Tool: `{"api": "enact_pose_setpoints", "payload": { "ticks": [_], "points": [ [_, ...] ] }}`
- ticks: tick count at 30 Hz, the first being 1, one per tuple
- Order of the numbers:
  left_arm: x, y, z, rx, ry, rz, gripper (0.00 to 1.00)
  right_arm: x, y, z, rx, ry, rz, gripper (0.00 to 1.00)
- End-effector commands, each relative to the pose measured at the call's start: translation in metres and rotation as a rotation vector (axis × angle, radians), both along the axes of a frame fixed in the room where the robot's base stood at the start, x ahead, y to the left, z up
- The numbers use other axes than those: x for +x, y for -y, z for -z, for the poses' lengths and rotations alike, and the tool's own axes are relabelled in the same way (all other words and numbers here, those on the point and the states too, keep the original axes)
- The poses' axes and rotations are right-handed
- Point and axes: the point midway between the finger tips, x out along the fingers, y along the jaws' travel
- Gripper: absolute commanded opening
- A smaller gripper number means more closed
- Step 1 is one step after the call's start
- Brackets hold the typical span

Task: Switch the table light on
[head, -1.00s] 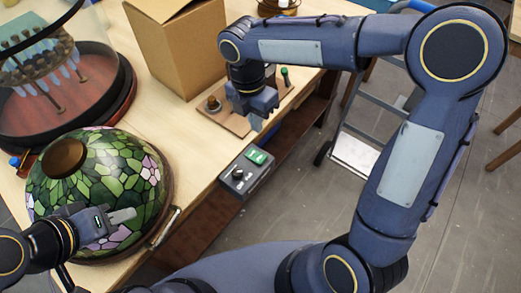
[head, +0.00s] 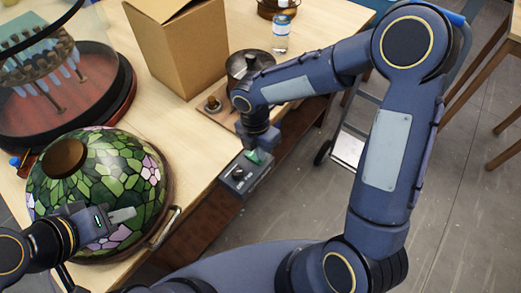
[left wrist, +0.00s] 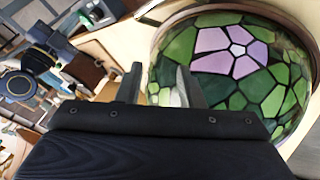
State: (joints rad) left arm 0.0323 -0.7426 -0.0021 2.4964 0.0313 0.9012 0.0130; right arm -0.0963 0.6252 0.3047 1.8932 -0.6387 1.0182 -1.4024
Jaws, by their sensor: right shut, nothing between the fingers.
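A grey switch box (head: 238,180) with a dark knob and a green rocker (head: 264,156) is at the table's front edge in the head view. My right gripper (head: 255,158) is shut and empty, pointing down at the rocker and partly hiding it. I cannot tell whether it touches the rocker. A domed stained-glass lampshade (head: 105,165) in green and pink sits on the table at the left. My left gripper (head: 128,215) is in front of the shade. The left wrist view shows its two fingers (left wrist: 160,88) apart, with the shade (left wrist: 225,60) beside them.
A cardboard box (head: 180,50) stands at the back of the table (head: 150,110). A round dark-framed case (head: 65,100) is at the back left.

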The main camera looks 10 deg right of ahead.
Motion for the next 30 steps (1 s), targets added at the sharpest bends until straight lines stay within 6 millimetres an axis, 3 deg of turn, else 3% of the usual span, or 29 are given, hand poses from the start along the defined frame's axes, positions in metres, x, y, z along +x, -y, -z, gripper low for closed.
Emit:
{"api": "enact_pose_setpoints", "payload": {
  "ticks": [4,30],
  "points": [
    [0.000,0.000,0.006,0.000,0.000,0.000,0.34,-0.002,0.002,0.008,-0.001,-0.001,0.000,0.00],
    [0.000,0.000,-0.005,0.000,0.000,0.000,0.34,0.010,-0.008,-0.001,0.001,0.001,0.000,0.00]
  ]
}}
